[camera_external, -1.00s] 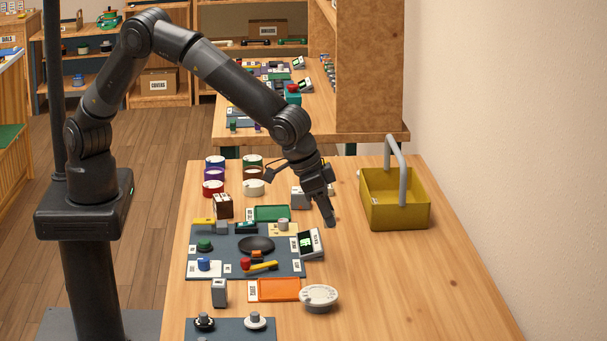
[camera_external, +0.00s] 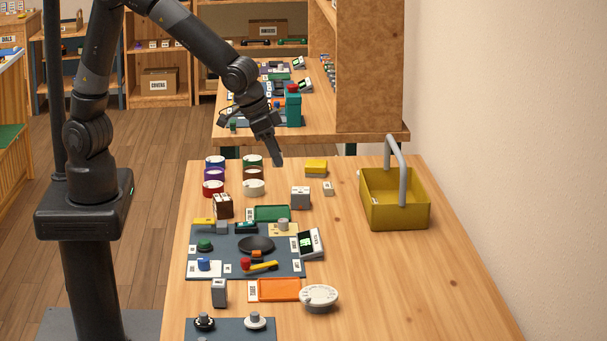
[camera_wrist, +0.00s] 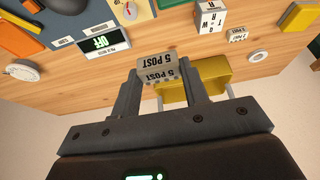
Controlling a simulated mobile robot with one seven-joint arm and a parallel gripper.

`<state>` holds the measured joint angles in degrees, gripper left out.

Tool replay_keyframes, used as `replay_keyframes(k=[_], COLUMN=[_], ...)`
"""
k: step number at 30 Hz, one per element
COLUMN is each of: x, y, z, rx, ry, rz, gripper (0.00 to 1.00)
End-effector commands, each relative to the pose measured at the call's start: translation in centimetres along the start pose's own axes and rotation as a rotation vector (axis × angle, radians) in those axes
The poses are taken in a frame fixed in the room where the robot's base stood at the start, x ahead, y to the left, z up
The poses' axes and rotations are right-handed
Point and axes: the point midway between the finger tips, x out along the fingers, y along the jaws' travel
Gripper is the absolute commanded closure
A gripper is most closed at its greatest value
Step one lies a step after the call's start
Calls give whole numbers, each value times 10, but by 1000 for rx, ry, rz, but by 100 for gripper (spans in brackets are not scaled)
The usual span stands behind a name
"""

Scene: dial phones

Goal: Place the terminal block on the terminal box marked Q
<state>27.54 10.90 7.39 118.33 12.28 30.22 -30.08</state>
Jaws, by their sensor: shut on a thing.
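My gripper (camera_wrist: 160,88) is shut on a small grey block marked "5 POST" (camera_wrist: 157,68), which I take as the terminal block. The lettering is upside down in the wrist view, and the block sits between the fingertips.
A yellow-topped block (camera_external: 316,168) stands at the back, and a yellow tote (camera_external: 395,213) with a raised handle is at the right. The front right is clear.

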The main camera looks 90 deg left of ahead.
Motion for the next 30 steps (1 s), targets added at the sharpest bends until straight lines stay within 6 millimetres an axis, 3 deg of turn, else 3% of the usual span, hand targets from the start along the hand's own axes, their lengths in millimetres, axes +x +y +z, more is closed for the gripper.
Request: replay_keyframes(k=[5,18,25,30], x=[4,73,88,102], y=[-17,-89,-103,-103], z=[4,-25,-31,-25], rx=[-2,-5,-1,1], ry=[-1,-1,1,-2], rz=[-4,-4,-2,-2], gripper=[81,81,81,81])
